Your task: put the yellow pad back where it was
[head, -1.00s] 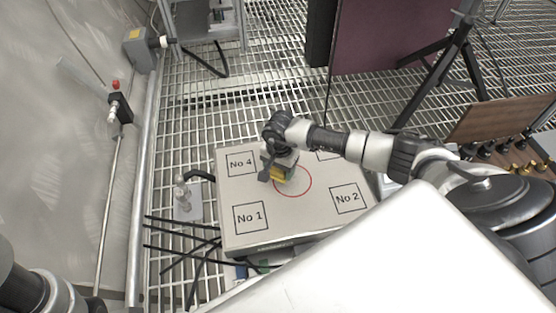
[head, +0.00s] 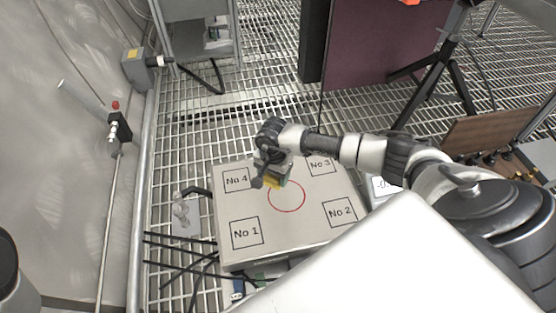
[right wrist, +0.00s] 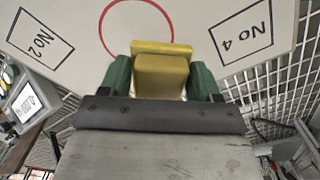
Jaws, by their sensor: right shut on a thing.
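The yellow pad (head: 273,182) is in my right gripper (head: 268,179), over the light board (head: 300,235) between the red circle (head: 286,209) and the No 4 square (head: 236,180). In the right wrist view the green fingers of that gripper (right wrist: 161,80) are shut on the pad (right wrist: 162,72). The red circle (right wrist: 137,4) is beyond the pad there, and the No 4 square (right wrist: 240,31) is to the right. The pad looks raised off the board, but its exact height is unclear. My left gripper is out of view; only part of the left arm shows.
A metal fitting (head: 183,212) stands left of the board.

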